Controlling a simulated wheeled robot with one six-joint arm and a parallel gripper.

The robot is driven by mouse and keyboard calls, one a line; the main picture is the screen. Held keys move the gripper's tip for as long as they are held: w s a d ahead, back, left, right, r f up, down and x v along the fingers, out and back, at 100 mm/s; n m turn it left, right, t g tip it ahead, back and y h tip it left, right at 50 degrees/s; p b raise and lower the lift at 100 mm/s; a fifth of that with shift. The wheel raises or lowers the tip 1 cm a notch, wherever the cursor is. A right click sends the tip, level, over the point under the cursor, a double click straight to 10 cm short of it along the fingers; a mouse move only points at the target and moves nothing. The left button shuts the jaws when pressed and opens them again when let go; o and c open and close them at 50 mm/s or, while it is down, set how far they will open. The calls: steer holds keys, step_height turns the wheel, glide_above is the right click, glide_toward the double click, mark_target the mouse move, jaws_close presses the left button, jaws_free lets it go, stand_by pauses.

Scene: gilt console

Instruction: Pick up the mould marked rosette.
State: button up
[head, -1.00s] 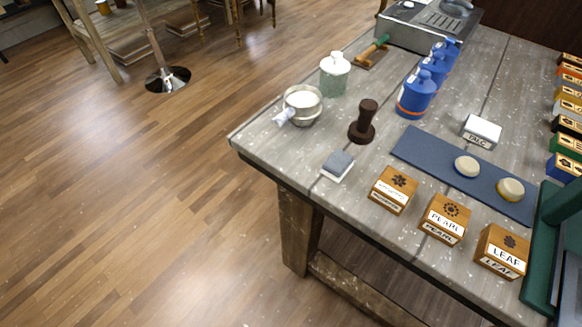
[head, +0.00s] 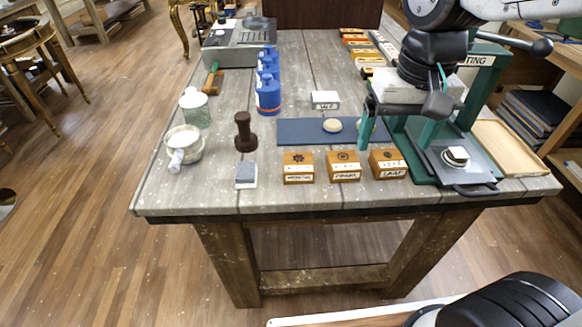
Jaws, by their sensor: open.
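Three wooden moulds stand in a row near the table's front edge. The leftmost mould (head: 298,167) bears a flower-like mark and a longer label, too small to read surely; it appears to be the rosette one. The middle mould (head: 343,166) reads PEARL and the right mould (head: 388,163) reads LEAF. My gripper (head: 396,142) hangs from the upper right with its two green fingers spread and nothing between them. It appears above and behind the right mould in the picture, to the right of the leftmost mould and apart from it.
A grey-topped block (head: 246,175) and a dark brown stamp (head: 244,132) stand left of the moulds. A blue mat (head: 298,132) with pale discs lies behind them. A green press (head: 472,165) stands to the right, close to my arm. The front table edge (head: 330,208) is clear.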

steer(key=w+a+f, duration=0.3)
steer(key=w+a, duration=0.2)
steer(key=a, duration=0.2)
glide_above(299, 162)
steer(key=f, duration=0.3)
steer(key=shift+s+d+f+g, duration=0.2)
steer(key=shift+s+f+g, duration=0.15)
steer(key=shift+g, duration=0.05)
steer(key=f, duration=0.7)
steer(key=shift+w+a+f, duration=0.25)
steer(key=shift+w+f, duration=0.1)
steer(key=c, duration=1.1)
